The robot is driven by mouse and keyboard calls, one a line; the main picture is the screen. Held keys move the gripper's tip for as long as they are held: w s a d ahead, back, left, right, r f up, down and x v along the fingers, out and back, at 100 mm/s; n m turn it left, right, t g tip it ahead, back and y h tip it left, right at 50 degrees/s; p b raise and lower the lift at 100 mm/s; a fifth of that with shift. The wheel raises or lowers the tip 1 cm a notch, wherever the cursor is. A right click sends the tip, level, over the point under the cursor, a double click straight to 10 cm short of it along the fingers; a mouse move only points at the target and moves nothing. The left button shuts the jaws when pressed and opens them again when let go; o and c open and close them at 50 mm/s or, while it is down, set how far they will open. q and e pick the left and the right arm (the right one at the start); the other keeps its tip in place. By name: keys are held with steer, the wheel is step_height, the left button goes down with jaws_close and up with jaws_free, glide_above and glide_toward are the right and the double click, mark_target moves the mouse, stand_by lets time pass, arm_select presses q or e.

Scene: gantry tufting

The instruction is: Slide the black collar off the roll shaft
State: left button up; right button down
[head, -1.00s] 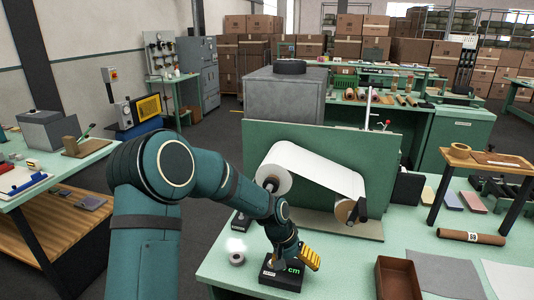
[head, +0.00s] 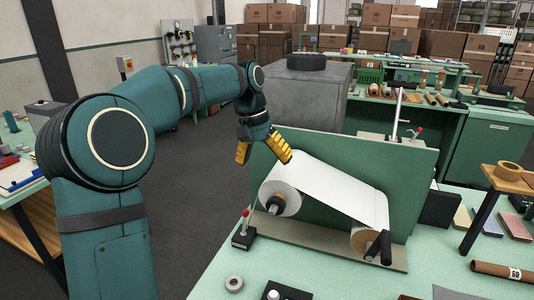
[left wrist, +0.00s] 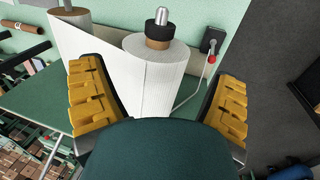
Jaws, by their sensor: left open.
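The black collar (head: 274,205) sits on the roll shaft at the near end of the white roll (head: 288,194), on the green stand. In the left wrist view the black collar (left wrist: 159,31) rings the silver shaft (left wrist: 162,15), above a brown core and the white roll (left wrist: 152,85). My left gripper (head: 263,156) is open and empty, above and a little left of the roll. In the left wrist view its yellow fingers (left wrist: 157,78) are spread, with the roll showing between them and the collar beyond. My right gripper is not in view.
A red-knobbed lever on a black base (head: 243,231) stands left of the roll. A grey ring (head: 234,283) lies on the table nearer me. The green upright panel (head: 330,155) stands behind the roll. A lower roll with a black handle (head: 377,247) is at right.

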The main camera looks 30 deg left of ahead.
mark_target(271, 211)
arm_select(q)
steer(key=b+x, duration=0.2)
steer(key=x, duration=1.1)
steer(key=c, duration=1.3)
steer(key=shift+s, duration=0.1)
steer(key=shift+s, duration=0.15)
steer(key=shift+s+d+b, duration=0.1)
steer(key=shift+s+b, duration=0.25)
steer(key=shift+s+d, duration=0.15)
steer(key=shift+s, duration=0.5)
steer(key=shift+s+d+b, duration=0.1)
steer(key=shift+s+b, duration=0.25)
